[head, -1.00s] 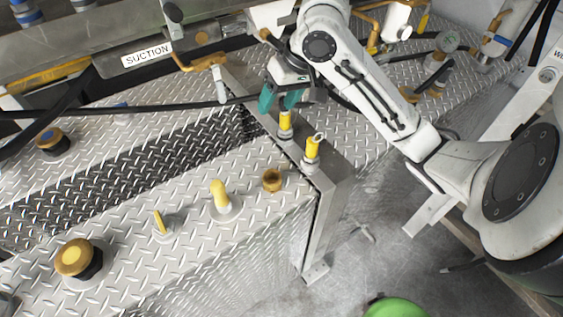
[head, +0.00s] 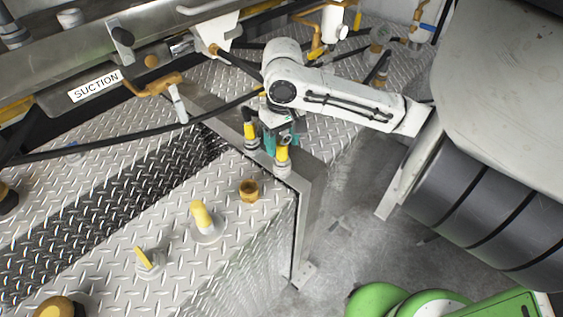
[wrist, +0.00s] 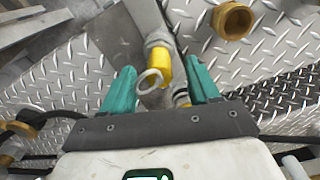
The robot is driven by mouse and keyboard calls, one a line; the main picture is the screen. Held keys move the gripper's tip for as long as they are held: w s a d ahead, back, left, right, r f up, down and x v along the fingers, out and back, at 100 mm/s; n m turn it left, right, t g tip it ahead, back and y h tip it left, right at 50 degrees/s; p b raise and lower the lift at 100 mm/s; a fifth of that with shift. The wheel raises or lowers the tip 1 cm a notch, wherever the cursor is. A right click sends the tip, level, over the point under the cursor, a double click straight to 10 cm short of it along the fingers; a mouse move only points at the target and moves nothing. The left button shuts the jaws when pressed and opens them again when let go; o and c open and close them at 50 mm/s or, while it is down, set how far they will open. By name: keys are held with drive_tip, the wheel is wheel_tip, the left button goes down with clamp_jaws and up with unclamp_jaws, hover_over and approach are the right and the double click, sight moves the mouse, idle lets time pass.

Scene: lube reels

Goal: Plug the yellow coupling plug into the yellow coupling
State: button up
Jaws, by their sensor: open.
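The yellow coupling plug (head: 282,154), a yellow cylinder with a pull ring, stands on a grey fitting on the metal rail. It also shows in the wrist view (wrist: 165,69), between the two teal fingers. My gripper (head: 281,140) is open, right at the plug in the head view; in the wrist view (wrist: 163,80) gaps show on both sides of it. A second yellow-topped grey fitting (head: 250,131) stands beside it on the rail, mostly hidden by a finger in the wrist view. I cannot tell for certain which fitting is the yellow coupling.
Black hoses run behind, below the SUCTION sign (head: 96,87). A metal frame edge (head: 305,215) drops to the floor at right.

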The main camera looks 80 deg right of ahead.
sight(283, 153)
wheel_tip(283, 153, down, 5)
drive_tip(key=shift+d+r, duration=0.1)
drive_tip(key=shift+c, duration=0.2)
clamp_jaws()
idle(0.5)
